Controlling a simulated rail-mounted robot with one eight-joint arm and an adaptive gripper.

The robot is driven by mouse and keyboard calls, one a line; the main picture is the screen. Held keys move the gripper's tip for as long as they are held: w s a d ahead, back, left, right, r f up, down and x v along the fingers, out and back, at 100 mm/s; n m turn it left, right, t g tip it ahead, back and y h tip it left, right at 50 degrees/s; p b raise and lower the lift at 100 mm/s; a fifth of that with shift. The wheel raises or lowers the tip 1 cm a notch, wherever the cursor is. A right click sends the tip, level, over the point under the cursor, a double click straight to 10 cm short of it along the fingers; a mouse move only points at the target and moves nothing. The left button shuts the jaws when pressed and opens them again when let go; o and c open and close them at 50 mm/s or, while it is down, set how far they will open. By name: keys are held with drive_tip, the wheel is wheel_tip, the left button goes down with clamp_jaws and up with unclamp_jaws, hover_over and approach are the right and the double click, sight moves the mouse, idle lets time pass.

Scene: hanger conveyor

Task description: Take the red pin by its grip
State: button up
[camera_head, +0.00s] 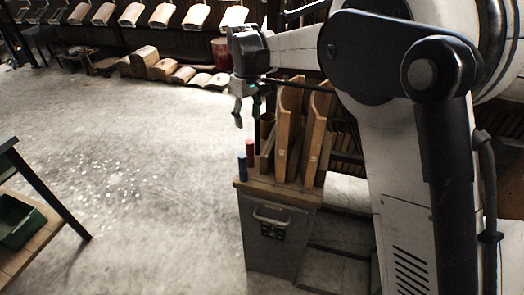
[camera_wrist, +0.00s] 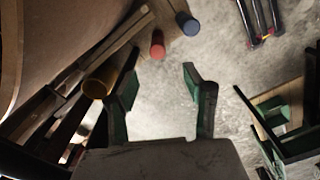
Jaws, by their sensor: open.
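The red pin (camera_head: 250,149) stands upright on the corner of a wooden-topped grey cabinet (camera_head: 240,186) in the head view. In the wrist view the red pin (camera_wrist: 157,44) shows beyond my fingertips, between them and nearer the left one. A blue pin (camera_head: 242,167) stands beside it, and also shows in the wrist view (camera_wrist: 187,23). My gripper (camera_head: 241,105) is above the cabinet, pointing down, with its fingers apart. In the wrist view my gripper (camera_wrist: 162,72) is open with nothing between the fingers. The pin's grip cannot be told apart at this size.
Tall curved wooden boards (camera_head: 290,130) stand on the cabinet right of the pins. A yellowish cylinder (camera_head: 267,127) stands close behind the red pin and also shows left of my fingers in the wrist view (camera_wrist: 99,82). Open floor (camera_head: 140,190) lies left of the cabinet.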

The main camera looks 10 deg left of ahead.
sight(249, 141)
wheel_tip(249, 141, down, 8)
drive_tip(key=shift+a+r, duration=0.1)
drive_tip(key=shift+a, duration=0.05)
drive_tip(key=shift+w+d+f, duration=0.1)
drive_tip(key=shift+f, duration=1.3)
drive_tip(key=shift+w+d+f, duration=0.1)
drive_tip(key=shift+f, duration=1.3)
clamp_jaws()
